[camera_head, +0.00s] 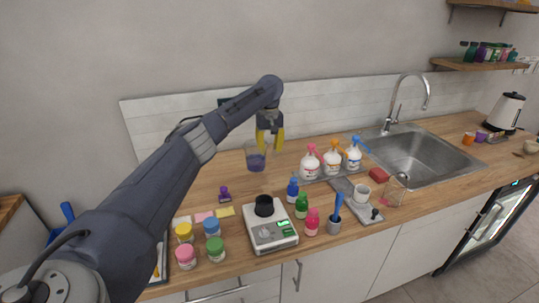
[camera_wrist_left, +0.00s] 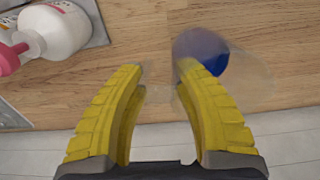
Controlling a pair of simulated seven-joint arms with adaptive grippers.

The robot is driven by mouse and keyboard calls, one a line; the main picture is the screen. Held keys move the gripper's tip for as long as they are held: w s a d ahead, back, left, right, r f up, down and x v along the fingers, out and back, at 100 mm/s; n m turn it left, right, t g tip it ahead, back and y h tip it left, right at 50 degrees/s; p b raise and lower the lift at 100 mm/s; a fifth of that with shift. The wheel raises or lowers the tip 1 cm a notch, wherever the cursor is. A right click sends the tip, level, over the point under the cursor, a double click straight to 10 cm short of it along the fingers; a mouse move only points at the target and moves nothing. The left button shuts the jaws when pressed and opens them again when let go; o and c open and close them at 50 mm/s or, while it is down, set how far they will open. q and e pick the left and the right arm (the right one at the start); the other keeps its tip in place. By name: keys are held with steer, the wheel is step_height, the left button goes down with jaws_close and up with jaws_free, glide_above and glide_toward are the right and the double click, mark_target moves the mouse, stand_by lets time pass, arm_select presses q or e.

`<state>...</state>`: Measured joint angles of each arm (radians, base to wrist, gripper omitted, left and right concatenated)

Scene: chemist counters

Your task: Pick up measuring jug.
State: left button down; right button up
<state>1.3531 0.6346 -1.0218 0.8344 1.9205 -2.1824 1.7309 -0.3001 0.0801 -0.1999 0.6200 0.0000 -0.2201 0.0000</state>
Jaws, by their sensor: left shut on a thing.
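The measuring jug (camera_head: 256,158) is a clear cup with dark blue contents, near the back of the wooden counter in the head view. My left gripper (camera_head: 270,146) reaches it from above on its right side. In the left wrist view the see-through jug (camera_wrist_left: 213,55) lies beside and beyond the right yellow finger, its blue contents showing through. The left gripper's fingertips (camera_wrist_left: 160,72) are a little apart, with a faint clear part between them, seemingly the handle. The gripper is shut on the jug. I cannot tell whether its base touches the counter. My right gripper is not in view.
Spray bottles (camera_head: 332,161) stand right of the jug, before the sink (camera_head: 425,158). A scale with a black container (camera_head: 264,206), small bottles (camera_head: 302,205) and lidded jars (camera_head: 213,226) stand in front. The tiled backsplash (camera_head: 190,121) is close behind. Bare counter lies around the jug.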

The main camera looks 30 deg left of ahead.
arm_select(q)
step_height(320, 180, up, 15)
stand_by(1.1)
